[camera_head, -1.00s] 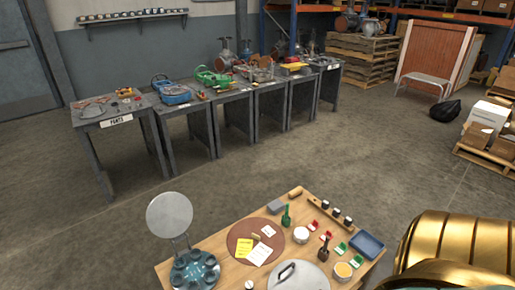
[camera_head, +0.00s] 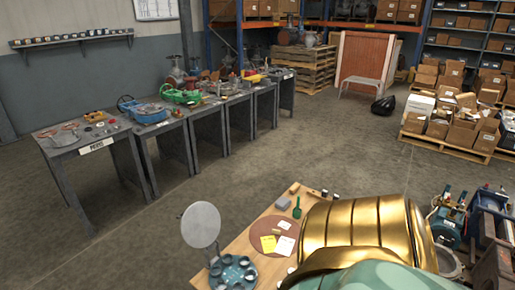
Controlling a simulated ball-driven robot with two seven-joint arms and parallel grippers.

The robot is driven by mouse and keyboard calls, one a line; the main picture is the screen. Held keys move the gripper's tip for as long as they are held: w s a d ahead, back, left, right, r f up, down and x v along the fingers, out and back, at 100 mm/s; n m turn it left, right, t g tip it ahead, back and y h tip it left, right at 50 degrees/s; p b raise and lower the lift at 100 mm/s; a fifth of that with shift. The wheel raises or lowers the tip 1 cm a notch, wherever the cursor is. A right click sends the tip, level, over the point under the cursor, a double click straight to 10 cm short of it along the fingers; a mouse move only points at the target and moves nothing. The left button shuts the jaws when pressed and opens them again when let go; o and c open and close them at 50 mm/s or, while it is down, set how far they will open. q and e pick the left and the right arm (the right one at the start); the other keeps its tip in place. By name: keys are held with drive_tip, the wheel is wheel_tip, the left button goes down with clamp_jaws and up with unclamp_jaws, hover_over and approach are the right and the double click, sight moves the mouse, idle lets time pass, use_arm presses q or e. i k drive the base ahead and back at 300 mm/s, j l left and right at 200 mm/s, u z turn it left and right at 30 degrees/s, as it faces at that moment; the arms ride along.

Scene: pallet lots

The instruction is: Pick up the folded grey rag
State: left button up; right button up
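A small grey folded-looking piece (camera_head: 283,203) lies on the back part of the wooden table (camera_head: 236,247), near its rear edge. It is likely the folded grey rag, but it is too small to be sure. It lies just behind the round brown mat and left of a green-handled tool (camera_head: 297,208). A large gold and teal part of my own body fills the lower right and hides much of the table. Neither gripper's fingers show.
The brown mat (camera_head: 262,238) holds yellow and white papers. A round grey disc on a stand (camera_head: 201,225) and a teal holder with cups (camera_head: 234,272) are at the table's left. Grey benches (camera_head: 112,150) line the wall. Open floor lies between. Boxes on pallets (camera_head: 450,140) stand right.

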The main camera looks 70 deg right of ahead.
sight(282, 202)
drive_tip(key=i+j+z, duration=0.15)
drive_tip(key=i, duration=0.25)
drive_tip(key=i+j+z, duration=0.1)
drive_tip(key=i, duration=0.35)
drive_tip(key=i+j+z, duration=0.15)
drive_tip(key=i, duration=0.25)
drive_tip(key=i+l+z, duration=0.1)
drive_tip(key=i+z, duration=0.35)
drive_tip(key=i+j+z, duration=0.1)
drive_tip(key=i+z, duration=0.35)
drive_tip(key=i+j+z, duration=0.3)
drive_tip(key=i+z, duration=0.15)
drive_tip(key=i, duration=0.1)
